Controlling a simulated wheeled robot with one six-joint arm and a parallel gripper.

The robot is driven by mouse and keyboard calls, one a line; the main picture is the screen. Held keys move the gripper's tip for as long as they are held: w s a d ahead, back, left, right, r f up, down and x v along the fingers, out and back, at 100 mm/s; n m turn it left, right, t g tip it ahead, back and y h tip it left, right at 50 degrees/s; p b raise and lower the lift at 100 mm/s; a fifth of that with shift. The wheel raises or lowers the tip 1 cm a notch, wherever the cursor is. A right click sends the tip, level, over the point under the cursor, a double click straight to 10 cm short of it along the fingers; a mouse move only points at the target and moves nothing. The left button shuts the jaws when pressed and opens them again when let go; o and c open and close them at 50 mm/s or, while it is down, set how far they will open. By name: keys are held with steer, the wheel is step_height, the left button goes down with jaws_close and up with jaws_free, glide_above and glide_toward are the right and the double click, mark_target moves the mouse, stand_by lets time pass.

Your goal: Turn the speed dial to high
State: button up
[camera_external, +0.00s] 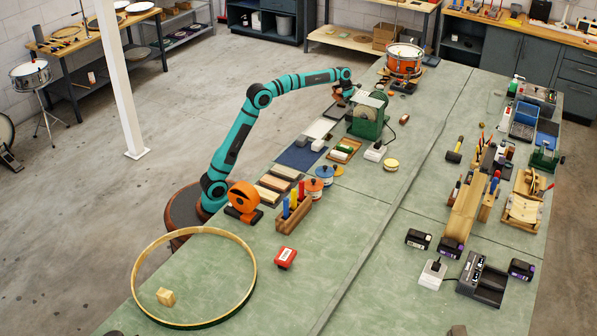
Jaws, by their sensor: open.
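My teal arm reaches from the left edge of the green bench toward the back. My gripper (346,94) is at the far left edge of the bench, beside a green machine (366,124) with a pale top plate. The jaws look open and hold nothing that I can make out. They are too small to show whether they touch the machine. I cannot pick out the speed dial or its setting in this view; it may be on the machine's side, partly hidden by the gripper.
An orange drum (405,60) stands behind the machine. A white box (375,152) sits in front of it. Wooden blocks (276,183), an orange tape dispenser (243,197) and a large wooden hoop (252,262) lie nearer.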

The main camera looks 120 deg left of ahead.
steer(key=shift+x, duration=1.3)
steer(key=c, duration=1)
steer(key=shift+o, duration=0.2)
steer(key=shift+m, duration=0.3)
steer(key=m+h, duration=0.1)
steer(key=m, duration=0.2)
steer(key=shift+a+f+h, duration=0.1)
steer(key=shift+a+h, duration=0.05)
steer(key=shift+h, duration=0.15)
steer(key=shift+m+h, duration=0.6)
steer(key=shift+m, duration=1.2)
